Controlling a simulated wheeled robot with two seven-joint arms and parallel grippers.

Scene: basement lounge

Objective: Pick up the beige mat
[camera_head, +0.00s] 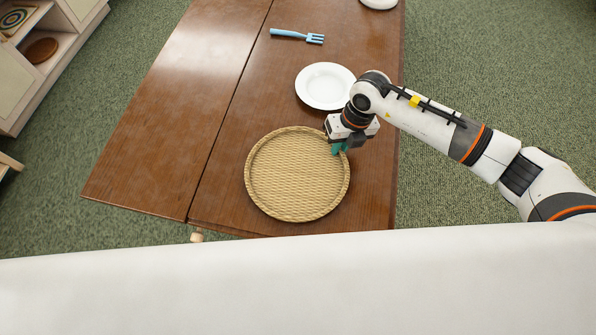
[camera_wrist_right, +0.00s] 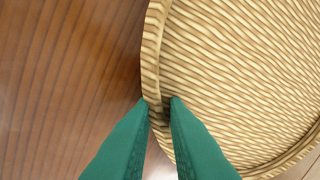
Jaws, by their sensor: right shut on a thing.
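The beige mat (camera_head: 293,178) is round and woven with a raised rim. It is over the near part of the wooden table in the head view, and fills the right of the right wrist view (camera_wrist_right: 240,75). My right gripper (camera_head: 340,148) is at the mat's upper right edge. In the wrist view its green fingers (camera_wrist_right: 158,102) are on either side of the rim, shut on it. I cannot tell whether the mat touches the table. My left gripper is not in view.
A white plate (camera_head: 324,86) lies just beyond the mat on the brown table (camera_head: 200,90). The table's left part is clear. A shelf unit (camera_head: 45,50) stands at the far left.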

